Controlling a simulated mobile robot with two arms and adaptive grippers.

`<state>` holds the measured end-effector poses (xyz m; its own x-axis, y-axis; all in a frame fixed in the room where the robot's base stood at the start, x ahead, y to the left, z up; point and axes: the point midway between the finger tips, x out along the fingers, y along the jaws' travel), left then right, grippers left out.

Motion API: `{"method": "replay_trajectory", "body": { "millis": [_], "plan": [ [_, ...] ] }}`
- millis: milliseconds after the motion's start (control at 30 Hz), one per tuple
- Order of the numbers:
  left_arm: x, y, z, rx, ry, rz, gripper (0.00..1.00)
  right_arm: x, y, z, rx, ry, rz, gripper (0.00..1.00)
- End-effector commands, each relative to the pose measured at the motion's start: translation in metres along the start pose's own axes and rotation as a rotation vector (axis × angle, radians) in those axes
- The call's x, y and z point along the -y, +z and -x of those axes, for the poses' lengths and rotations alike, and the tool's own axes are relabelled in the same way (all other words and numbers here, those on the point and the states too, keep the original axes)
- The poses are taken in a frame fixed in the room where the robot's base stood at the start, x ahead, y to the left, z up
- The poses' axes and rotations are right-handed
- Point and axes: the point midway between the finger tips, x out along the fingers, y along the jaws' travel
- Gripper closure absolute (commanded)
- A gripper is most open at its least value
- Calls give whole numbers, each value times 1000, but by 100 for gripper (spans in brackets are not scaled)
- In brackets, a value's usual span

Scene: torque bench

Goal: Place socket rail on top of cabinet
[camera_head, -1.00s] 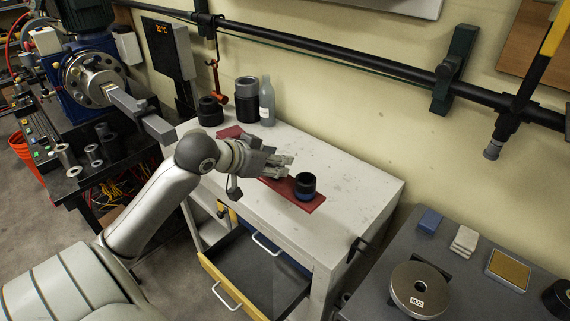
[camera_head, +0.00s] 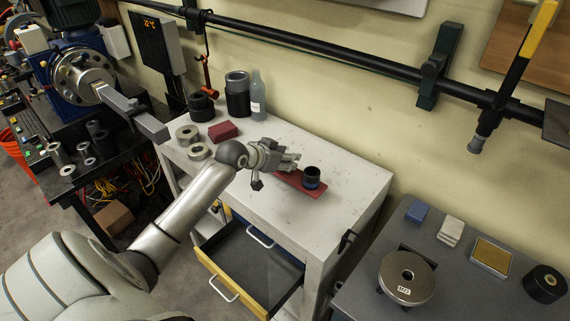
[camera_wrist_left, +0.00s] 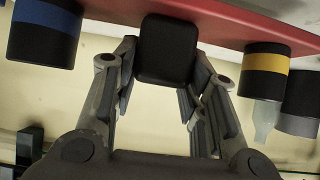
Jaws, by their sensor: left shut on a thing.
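The socket rail is a dark red bar (camera_head: 292,182) over the right part of the cabinet's light grey top (camera_head: 345,190). A black socket (camera_head: 312,178) with a blue band stands on its near end. In the left wrist view the red rail (camera_wrist_left: 225,22) carries the blue-banded socket (camera_wrist_left: 45,32), a yellow-banded socket (camera_wrist_left: 266,69) and a black block (camera_wrist_left: 167,48) between them. My left gripper (camera_head: 292,160) is shut on this middle block. The hand hides the rail's far part in the head view. I cannot tell whether the rail touches the top.
A red block (camera_head: 223,131), grey rings (camera_head: 187,133), black and grey cylinders (camera_head: 238,95) and a bottle (camera_head: 258,95) stand at the cabinet's back left. The front and right of the top are clear. A yellow-fronted drawer (camera_head: 231,284) hangs open below.

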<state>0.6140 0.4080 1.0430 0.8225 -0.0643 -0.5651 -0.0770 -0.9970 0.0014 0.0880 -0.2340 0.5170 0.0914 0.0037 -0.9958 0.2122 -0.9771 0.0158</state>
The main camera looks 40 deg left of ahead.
Motion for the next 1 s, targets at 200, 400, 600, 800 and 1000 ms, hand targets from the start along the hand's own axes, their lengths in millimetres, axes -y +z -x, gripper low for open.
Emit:
{"method": "replay_trajectory", "body": {
  "millis": [200, 400, 600, 800, 1000],
  "plan": [
    [0, 16, -12, -7, -1, 2, 90, 1, -1, 16, 1, -2, 0, 60],
    [1, 20, -16, -10, -2, 0, 90, 1, -1, 15, 1, -2, 1, 60],
    [1, 22, -16, -9, -2, 0, 90, 1, -1, 14, 1, -2, 1, 60],
    [0, 27, -18, 1, 0, 0, 40, 1, -1, 14, 1, -2, 1, 60],
    [0, 27, -18, 1, 0, 0, 39, 0, 0, 14, 1, -1, 1, 60]
  ]
}}
